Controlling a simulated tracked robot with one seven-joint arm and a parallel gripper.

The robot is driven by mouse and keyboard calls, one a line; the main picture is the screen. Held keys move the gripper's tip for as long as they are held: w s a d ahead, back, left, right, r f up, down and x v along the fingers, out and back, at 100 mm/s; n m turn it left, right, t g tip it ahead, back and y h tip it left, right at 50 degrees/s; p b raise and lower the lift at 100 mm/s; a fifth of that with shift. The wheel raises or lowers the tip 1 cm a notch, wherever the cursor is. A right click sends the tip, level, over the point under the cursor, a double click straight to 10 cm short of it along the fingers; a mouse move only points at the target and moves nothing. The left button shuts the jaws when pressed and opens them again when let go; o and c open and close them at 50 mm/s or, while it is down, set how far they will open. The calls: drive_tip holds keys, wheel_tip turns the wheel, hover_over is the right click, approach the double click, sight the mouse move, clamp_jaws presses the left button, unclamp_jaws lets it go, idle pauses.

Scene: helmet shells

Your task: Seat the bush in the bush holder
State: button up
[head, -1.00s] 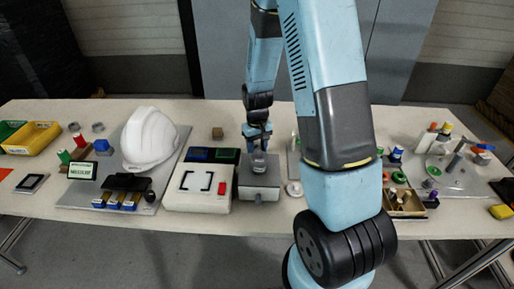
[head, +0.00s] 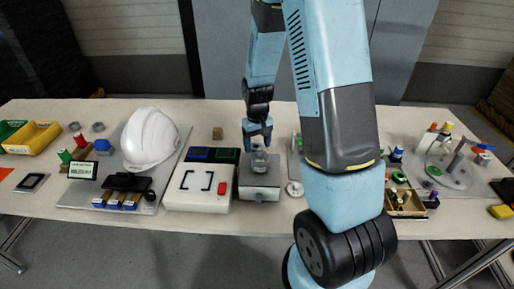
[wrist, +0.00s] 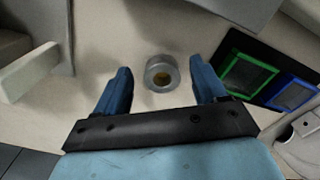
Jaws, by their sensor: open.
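The fingers hold nothing.
The white panel unit (head: 198,203) with blue and green screens stands close left of the block. A white helmet shell (head: 151,140) is farther left. A small brown cube (head: 217,133) lies behind. A white round part (head: 294,189) is close right of the block.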

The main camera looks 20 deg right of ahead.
drive_tip(key=s+r+t, duration=0.1)
drive_tip(key=s+r, duration=0.3)
drive_tip(key=r, duration=0.8)
drive_tip(key=s+r+t, duration=0.2)
drive_tip(key=s+r, duration=0.3)
drive_tip(key=r, duration=0.7)
drive_tip(key=s+r+t, duration=0.1)
drive_tip(key=s+r, duration=0.3)
drive_tip(key=s, duration=0.2)
drive_tip(key=s+r+m+t, duration=0.1)
drive_tip(key=s+r, duration=0.3)
drive_tip(key=s, duration=0.3)
drive_tip(key=shift+s+a+r, duration=0.15)
drive_tip(key=shift+a, duration=0.2)
drive_tip(key=shift+o, duration=0.4)
drive_tip(key=shift+s+t, duration=0.3)
drive_tip(key=w+f+n+g, duration=0.1)
drive_tip(key=w+f+g, duration=0.5)
drive_tip(key=w+f, duration=1.6)
drive_tip(key=f, duration=0.4)
drive_tip(key=w+f, duration=0.1)
drive_tip(key=f, duration=0.3)
drive_tip(key=w+f, duration=0.1)
drive_tip(key=f, duration=0.2)
drive_tip(key=shift+w+d+f, duration=0.25)
drive_tip(key=shift+d+f, duration=0.05)
drive_tip(key=shift+f, duration=0.1)
